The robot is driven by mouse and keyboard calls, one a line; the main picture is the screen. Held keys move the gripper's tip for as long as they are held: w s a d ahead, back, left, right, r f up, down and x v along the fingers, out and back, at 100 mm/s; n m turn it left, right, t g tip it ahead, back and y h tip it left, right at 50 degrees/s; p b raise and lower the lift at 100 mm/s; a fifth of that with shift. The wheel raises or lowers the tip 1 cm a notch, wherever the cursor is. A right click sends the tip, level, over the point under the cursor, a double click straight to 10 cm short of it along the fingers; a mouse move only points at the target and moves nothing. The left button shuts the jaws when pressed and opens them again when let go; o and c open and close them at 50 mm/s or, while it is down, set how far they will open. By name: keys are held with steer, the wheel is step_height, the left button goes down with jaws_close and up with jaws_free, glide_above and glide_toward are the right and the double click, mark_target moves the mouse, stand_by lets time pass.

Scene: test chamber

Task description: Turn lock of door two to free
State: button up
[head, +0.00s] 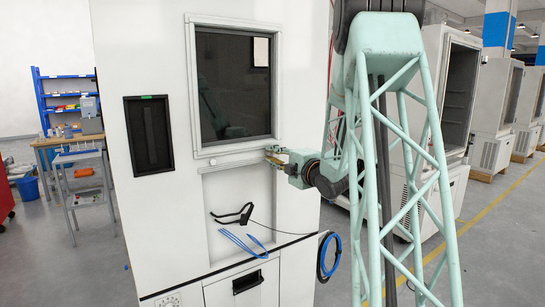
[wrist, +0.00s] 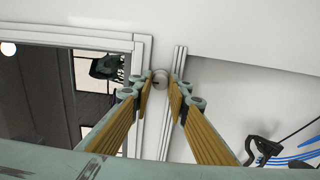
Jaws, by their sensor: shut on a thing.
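The door (head: 232,148) is a framed panel with a dark window, set in the upper part of the tall white cabinet. Its frame fills the left of the wrist view (wrist: 136,60). The lock (wrist: 160,78) shows as a small round grey knob beside the door frame. My gripper (wrist: 161,86) has its two yellow-padded fingers on either side of this knob, shut on it at the fingertips. In the head view my gripper (head: 272,156) reaches the cabinet from the right, just below the door's lower right corner, and hides the lock. I cannot read the lock's setting.
A recess below the door holds a black handle-like item (head: 235,214) and blue cables (head: 240,242). A coiled blue cable (head: 328,256) hangs at the cabinet's lower right. A small table (head: 84,190) stands at left. More chambers (head: 502,95) line the right.

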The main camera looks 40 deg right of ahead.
stand_by(0.5)
steer(key=o, duration=0.9)
steer(key=shift+s+a, duration=0.25)
steer(key=shift+s, duration=1.7)
steer(key=shift+s+a, duration=0.3)
steer(key=shift+s, duration=1.7)
steer(key=shift+s+a, duration=0.25)
steer(key=shift+s, duration=1.7)
